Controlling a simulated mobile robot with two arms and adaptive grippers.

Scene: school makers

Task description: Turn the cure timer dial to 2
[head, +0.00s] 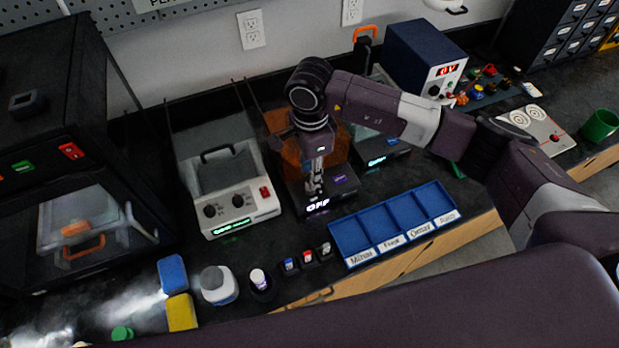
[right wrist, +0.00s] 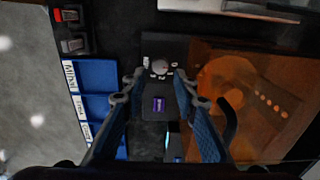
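The cure station is a dark box with an orange cover (head: 283,128) and a lit OFF display (head: 318,204) on its front. In the right wrist view the orange cover (right wrist: 235,85) is at the right. A round dial (right wrist: 160,68) with pale marks around it shows near the fingertips; its setting is too small to read. My right gripper (head: 315,188) points down over the front of the station and partly hides it. In the right wrist view its two fingers (right wrist: 159,82) are apart, on either side of the dial, with nothing held. My left gripper is not in view.
A blue divided tray (head: 345,236) lies right of the station's front. A grey machine with two knobs (head: 220,215) stands to its left. Small bottles and a white jar (head: 218,285) stand in front. A blue power supply (head: 425,55) is behind to the right.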

